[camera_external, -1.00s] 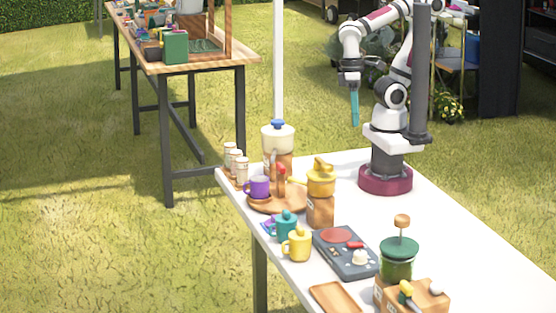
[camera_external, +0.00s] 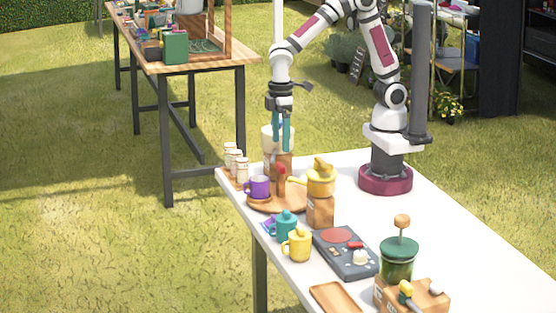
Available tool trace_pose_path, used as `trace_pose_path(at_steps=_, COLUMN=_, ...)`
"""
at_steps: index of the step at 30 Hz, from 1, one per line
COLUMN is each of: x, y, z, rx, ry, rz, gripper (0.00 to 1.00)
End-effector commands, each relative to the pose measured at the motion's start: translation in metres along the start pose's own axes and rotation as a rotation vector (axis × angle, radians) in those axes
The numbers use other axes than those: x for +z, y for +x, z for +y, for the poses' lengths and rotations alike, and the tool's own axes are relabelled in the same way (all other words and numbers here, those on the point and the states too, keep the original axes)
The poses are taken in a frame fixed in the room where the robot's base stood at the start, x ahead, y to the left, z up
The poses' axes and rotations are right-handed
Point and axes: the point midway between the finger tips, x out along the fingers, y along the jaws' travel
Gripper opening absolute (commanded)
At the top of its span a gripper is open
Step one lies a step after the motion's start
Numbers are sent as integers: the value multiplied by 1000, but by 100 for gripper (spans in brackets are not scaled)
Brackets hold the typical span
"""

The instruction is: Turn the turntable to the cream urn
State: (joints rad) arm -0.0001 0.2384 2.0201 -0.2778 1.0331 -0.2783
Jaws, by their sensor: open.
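The turntable (camera_external: 268,205) is a round wooden disc on the white table, with an upright red-topped knob or post (camera_external: 281,174) on it. A purple mug (camera_external: 258,187) stands at its left side. The cream urn (camera_external: 268,137) stands behind the turntable on a brown base; my gripper covers its top. My gripper (camera_external: 281,147) points down with its teal fingers apart and empty. In the picture it is in front of the urn and above the red-topped post, with a gap. Its exact depth is hard to tell.
A yellow pot with a handle (camera_external: 320,181) stands on a wooden block right of the turntable, close to it. Several white jars (camera_external: 238,168) are at the left edge. Teal (camera_external: 286,227) and yellow mugs (camera_external: 299,246) stand in front. The table near my base is clear.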

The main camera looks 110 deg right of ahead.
Motion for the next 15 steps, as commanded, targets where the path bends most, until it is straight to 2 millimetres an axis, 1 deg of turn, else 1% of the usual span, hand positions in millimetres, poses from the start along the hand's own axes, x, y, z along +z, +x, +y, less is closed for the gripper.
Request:
trace_pose_path(at_steps=1, x=2, y=15, z=0, rx=-1, ry=0, rz=-7, gripper=88)
trace_pose_path(at_steps=3, x=1, y=32, z=0, rx=-1, ry=1, rz=-6, gripper=88)
trace_pose_path(at_steps=6, x=1, y=50, z=0, rx=0, ry=1, rz=-3, gripper=88)
trace_pose_path(at_steps=10, x=0, y=63, z=0, rx=-1, ry=2, rz=-1, gripper=88)
trace_pose_path(at_steps=15, x=0, y=67, z=0, rx=-1, ry=2, rz=1, gripper=88)
